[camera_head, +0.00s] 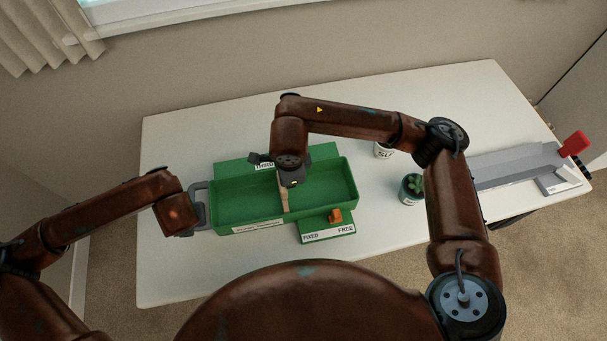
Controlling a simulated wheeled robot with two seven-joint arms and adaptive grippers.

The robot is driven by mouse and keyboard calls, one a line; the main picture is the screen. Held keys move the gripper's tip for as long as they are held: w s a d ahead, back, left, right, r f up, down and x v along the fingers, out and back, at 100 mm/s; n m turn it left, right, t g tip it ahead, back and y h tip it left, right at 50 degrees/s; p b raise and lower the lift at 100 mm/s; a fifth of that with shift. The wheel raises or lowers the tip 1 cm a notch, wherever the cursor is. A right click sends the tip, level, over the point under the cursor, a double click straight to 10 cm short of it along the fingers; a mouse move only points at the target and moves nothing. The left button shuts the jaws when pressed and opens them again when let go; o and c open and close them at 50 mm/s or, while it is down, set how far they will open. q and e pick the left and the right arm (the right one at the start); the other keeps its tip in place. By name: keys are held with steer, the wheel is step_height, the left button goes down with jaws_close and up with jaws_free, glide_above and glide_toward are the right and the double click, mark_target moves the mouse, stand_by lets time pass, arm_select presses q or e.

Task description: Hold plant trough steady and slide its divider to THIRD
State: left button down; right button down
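The green plant trough (322,210) lies lengthwise on the white table. Its thin tan divider (284,201) stands across the inside near the middle. A label partly hidden by my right arm, seeming to read THIRD (264,166), is on the green strip behind the trough. My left gripper (197,208) is at the trough's left end, by a grey handle-like loop; its fingers are hard to make out. My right gripper (288,180) is above the divider's rear part, pointing down, its fingertips hidden by the wrist. I cannot tell whether it touches the divider.
An orange knob (335,215) sits on a green tab marked FIXED and FREE, toward FREE. A potted plant (412,188), a white labelled cup (383,151) and a grey tray-like item with a red handle (575,144) stand right. The table's front left is clear.

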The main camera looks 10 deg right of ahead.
arm_select(q)
steer(key=shift+s+d+f, duration=0.1)
steer(key=shift+s+f, duration=0.05)
steer(key=shift+f, duration=0.05)
arm_select(e)
steer(key=shift+a, duration=2.1)
steer(key=shift+d, duration=0.15)
steer(key=shift+d, duration=1.2)
steer(key=shift+r, duration=4.45)
arm_select(q)
steer(key=c, duration=1.9)
jaws_free()
steer(key=shift+w+r, duration=0.1)
steer(key=shift+w, duration=0.1)
arm_select(e)
steer(key=shift+w, duration=0.1)
arm_select(q)
steer(key=shift+o, duration=0.7)
